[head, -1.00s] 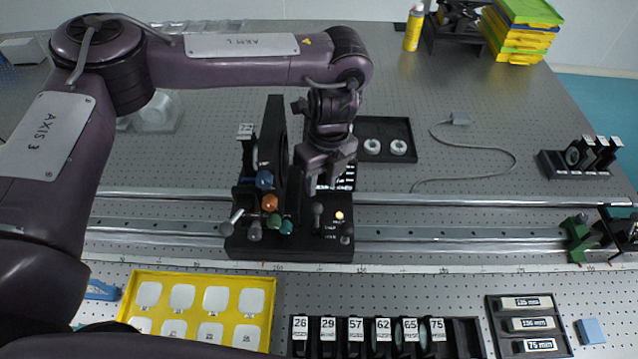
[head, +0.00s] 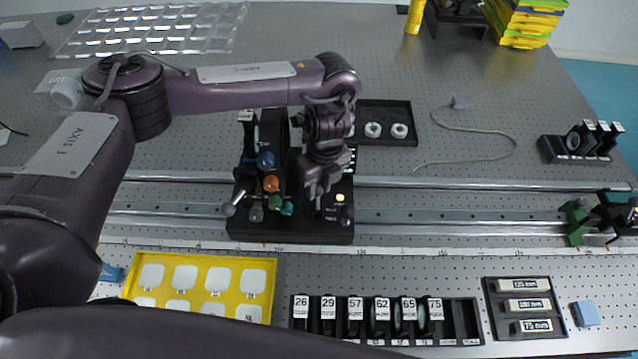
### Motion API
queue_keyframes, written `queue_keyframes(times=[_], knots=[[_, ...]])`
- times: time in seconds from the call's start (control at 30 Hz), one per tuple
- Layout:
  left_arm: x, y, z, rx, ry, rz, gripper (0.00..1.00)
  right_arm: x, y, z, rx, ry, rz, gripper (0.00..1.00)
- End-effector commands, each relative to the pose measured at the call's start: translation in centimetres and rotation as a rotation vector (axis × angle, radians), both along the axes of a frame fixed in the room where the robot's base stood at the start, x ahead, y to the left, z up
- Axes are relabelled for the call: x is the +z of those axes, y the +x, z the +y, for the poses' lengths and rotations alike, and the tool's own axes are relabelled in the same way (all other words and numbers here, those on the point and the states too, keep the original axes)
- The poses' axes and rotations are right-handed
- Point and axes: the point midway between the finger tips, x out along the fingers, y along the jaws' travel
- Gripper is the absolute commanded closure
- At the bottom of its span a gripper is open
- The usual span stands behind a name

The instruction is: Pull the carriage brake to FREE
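The black carriage (head: 290,236) sits on the rail (head: 450,215) left of the middle. Its top bears levers with blue (head: 265,160), orange (head: 271,184), green (head: 287,208) and grey knobs. A lit amber lamp (head: 340,198) and small white lettering, too small to read, are at its right end. My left gripper (head: 319,192) points down at the short lever beside the lamp. Its fingertips are at the lever's knob and hide it. The fingers look close together, but I cannot tell whether they grip it. My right gripper is out of view.
In front are a yellow tray (head: 268,262) of pale pieces and a black rack (head: 464,322) of numbered lens holders. A green clamp (head: 577,222) stands on the rail at far right. The rail between carriage and clamp is clear.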

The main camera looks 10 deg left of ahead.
Motion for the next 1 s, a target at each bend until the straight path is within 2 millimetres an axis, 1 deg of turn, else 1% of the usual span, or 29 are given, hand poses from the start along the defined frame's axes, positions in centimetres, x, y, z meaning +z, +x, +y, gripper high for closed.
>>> queue_keyframes(times=[0.03, 0.17, 0.2, 0.37, 0.57, 0.77, 1.0], knots=[[0.0, 0.0, 0.0, 0.000, 0.000, 0.000, 0.80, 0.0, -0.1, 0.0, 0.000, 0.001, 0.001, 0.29], [0.0, 0.0, 0.0, 0.000, 0.000, 0.000, 0.97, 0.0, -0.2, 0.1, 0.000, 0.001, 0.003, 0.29], [0.0, 0.0, 0.0, 0.000, 0.000, 0.000, 0.98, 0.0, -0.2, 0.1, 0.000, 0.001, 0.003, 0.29], [0.1, -0.1, 0.0, 0.000, 0.003, -0.011, 0.98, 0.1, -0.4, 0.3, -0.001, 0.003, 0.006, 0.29], [0.4, -0.6, -0.1, -0.003, 0.015, -0.075, 0.98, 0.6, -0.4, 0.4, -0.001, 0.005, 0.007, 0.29], [0.7, -1.7, -0.3, -0.004, 0.041, -0.212, 0.98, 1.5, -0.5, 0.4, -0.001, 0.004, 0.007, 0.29], [0.8, -3.4, -0.7, -0.004, 0.085, -0.429, 0.98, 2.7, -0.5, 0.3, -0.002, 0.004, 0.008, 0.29]])
